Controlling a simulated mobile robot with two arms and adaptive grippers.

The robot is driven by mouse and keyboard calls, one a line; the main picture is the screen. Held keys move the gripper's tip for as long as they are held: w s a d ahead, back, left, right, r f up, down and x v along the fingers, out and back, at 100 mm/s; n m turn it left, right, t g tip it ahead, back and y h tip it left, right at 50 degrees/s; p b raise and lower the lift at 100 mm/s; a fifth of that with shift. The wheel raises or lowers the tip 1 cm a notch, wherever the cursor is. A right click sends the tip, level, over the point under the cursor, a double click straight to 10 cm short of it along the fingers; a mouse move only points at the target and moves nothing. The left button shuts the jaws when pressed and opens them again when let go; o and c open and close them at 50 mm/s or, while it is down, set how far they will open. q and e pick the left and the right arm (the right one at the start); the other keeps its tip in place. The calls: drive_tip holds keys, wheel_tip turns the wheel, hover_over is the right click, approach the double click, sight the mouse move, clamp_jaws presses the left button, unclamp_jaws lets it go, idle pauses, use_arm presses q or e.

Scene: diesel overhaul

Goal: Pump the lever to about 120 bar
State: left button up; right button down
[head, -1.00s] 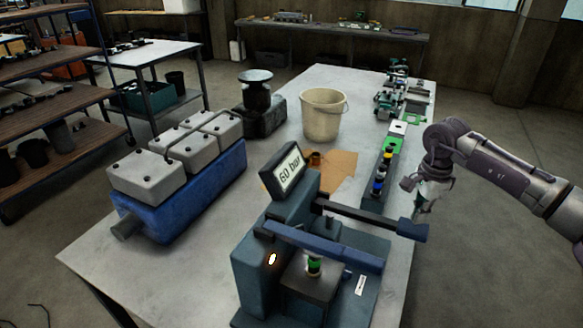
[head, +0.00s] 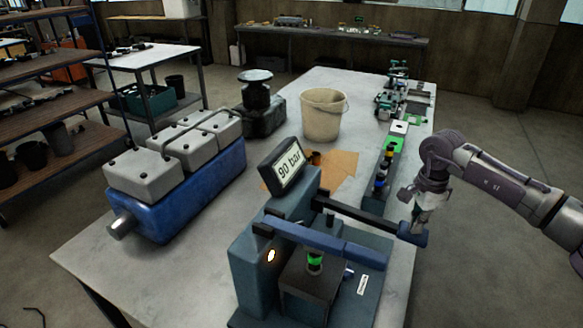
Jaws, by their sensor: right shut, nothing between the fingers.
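The blue-grey test stand (head: 262,260) stands at the front of the table. Its tilted display (head: 289,167) reads 90 bar. The pump lever (head: 360,213) is a dark bar reaching right from the stand and ending in a blue handle (head: 413,234). My right gripper (head: 417,226) points down at the blue handle and appears to touch it from above; it is shut with nothing between its fingers. A small part with a green band (head: 314,262) sits in the stand under the blue crossbar (head: 318,239). My left gripper is out of view.
A blue engine block with grey covers (head: 180,190) lies left on the table (head: 350,90). A beige bucket (head: 324,116) and brown cardboard (head: 340,165) are behind the stand. A rack of small coloured parts (head: 386,165) runs along the right edge. Floor right of the table is clear.

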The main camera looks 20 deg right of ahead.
drive_tip(key=shift+a+f+b, duration=0.15)
drive_tip(key=shift+f+b, duration=0.55)
drive_tip(key=shift+f, duration=0.6)
drive_tip(key=r+p, duration=0.1)
drive_tip(key=r, duration=0.1)
drive_tip(key=r+p, duration=0.3)
drive_tip(key=r, duration=0.1)
drive_tip(key=shift+s+d+r+p, duration=0.15)
drive_tip(key=shift+d+r+p, duration=0.1)
drive_tip(key=shift+r+p, duration=0.1)
drive_tip(key=shift+d+r, duration=0.1)
drive_tip(key=shift+r, duration=0.1)
wheel_tip(320, 180, up, 4)
drive_tip(key=p, duration=0.3)
